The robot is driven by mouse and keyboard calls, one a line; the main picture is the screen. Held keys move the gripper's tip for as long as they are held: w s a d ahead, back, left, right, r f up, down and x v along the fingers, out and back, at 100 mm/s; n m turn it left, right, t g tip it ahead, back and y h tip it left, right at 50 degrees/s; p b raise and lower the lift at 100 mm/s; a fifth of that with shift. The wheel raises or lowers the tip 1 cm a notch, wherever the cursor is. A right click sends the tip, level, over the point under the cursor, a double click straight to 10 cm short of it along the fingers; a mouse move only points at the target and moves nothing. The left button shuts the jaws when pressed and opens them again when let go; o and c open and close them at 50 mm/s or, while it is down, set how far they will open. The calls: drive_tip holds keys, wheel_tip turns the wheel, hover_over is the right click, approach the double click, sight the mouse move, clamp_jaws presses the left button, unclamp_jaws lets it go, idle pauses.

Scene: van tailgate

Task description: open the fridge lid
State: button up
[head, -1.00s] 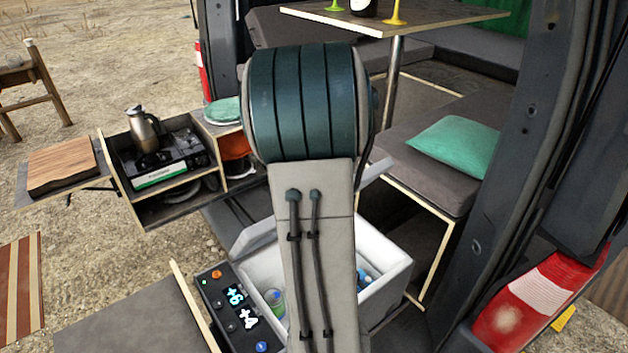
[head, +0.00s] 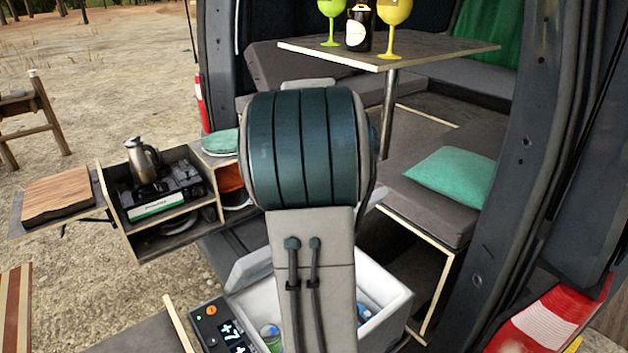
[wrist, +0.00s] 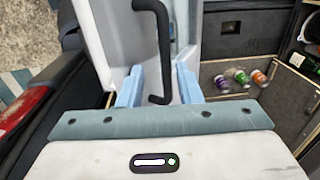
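The white fridge (head: 388,308) stands at the van's rear with its top open, and bottles or cans show inside. My arm hides its middle. The lid (wrist: 112,35) shows in the wrist view as a raised white panel with a black bar handle (wrist: 165,45). In the head view the lid is mostly hidden behind my arm. My gripper (wrist: 158,80) has its two pale blue fingers apart, one on each side of the handle's lower end. A gap shows between fingers and handle. The gripper is hidden in the head view.
A control panel (head: 222,330) sits at the fridge's front left. A slide-out kitchen box (head: 160,215) with a stove stands left. A table (head: 400,52) with glasses and a bench cushion (head: 450,177) lie behind. The van's door pillar (head: 500,200) bounds the right.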

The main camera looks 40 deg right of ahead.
wheel_tip(320, 180, up, 11)
drive_tip(key=b, duration=0.1)
drive_tip(key=shift+s+r, duration=0.2)
drive_tip(key=shift+s, duration=0.25)
drive_tip(key=shift+a, duration=0.1)
drive_tip(key=n+t+b, duration=0.2)
drive_tip(key=n+b, duration=0.1)
drive_tip(key=n, duration=0.6)
approach(246, 269)
drive_tip(key=d, duration=0.1)
drive_tip(key=w+d+f, duration=0.1)
drive_tip(key=w+d, duration=0.1)
drive_tip(key=d, duration=0.1)
drive_tip(key=shift+d+f, duration=0.1)
drive_tip(key=shift+f, duration=0.15)
drive_tip(key=s+a+f+n+t+b, duration=0.1)
drive_tip(key=s+a+f+n, duration=0.7)
drive_tip(key=a, duration=0.3)
drive_tip(key=shift+s+f+n+b, duration=0.35)
drive_tip(key=shift+f+n, duration=0.3)
drive_tip(key=shift+n, duration=0.15)
